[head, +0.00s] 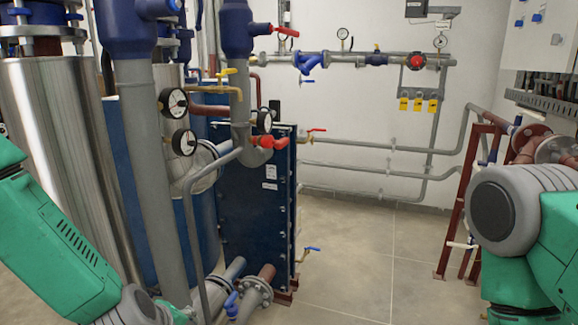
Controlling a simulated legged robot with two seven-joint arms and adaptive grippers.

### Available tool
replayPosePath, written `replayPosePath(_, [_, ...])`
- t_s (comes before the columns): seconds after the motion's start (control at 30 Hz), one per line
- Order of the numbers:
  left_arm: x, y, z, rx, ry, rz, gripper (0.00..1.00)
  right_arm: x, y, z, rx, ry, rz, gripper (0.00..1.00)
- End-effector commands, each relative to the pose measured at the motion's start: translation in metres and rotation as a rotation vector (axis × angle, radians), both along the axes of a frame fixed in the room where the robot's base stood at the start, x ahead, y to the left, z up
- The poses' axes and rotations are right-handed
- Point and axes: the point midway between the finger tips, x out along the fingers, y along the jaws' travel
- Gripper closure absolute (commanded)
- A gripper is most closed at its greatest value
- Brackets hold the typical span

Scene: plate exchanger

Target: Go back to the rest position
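My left arm comes in from the left edge in green and grey, and its lower part runs out of the bottom of the head view. My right arm, also green and grey, fills the right edge. Neither gripper's fingers show, so I cannot see what they hold. The blue plate exchanger (250,205) stands upright at the centre left, with grey and brown pipes joined to it.
A shiny metal cylinder (50,130) and a thick grey pipe (148,180) stand close on the left. Pressure gauges (174,102) sit beside the pipe. A red-brown frame (470,200) stands on the right. The tiled floor (355,245) between is clear.

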Motion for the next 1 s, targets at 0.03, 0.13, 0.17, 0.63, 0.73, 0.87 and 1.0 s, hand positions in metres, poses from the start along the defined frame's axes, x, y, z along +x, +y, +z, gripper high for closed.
replayPosePath(0.03, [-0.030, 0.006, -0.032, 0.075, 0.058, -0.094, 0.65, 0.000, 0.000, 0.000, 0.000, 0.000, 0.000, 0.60])
replayPosePath(0.13, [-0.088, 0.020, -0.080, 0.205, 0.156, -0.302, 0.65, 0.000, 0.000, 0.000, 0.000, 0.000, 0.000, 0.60])
replayPosePath(0.17, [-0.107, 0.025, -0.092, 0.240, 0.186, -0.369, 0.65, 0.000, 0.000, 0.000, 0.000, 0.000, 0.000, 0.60])
replayPosePath(0.63, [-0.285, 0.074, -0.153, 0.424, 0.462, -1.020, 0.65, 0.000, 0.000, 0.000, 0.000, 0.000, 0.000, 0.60])
replayPosePath(0.73, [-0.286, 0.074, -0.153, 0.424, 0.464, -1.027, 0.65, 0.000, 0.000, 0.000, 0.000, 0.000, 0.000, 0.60])
replayPosePath(0.87, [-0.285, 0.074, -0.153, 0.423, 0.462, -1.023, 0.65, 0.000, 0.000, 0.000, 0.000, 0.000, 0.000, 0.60])
replayPosePath(1.0, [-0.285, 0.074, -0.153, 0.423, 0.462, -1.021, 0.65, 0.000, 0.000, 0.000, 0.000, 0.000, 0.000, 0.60])
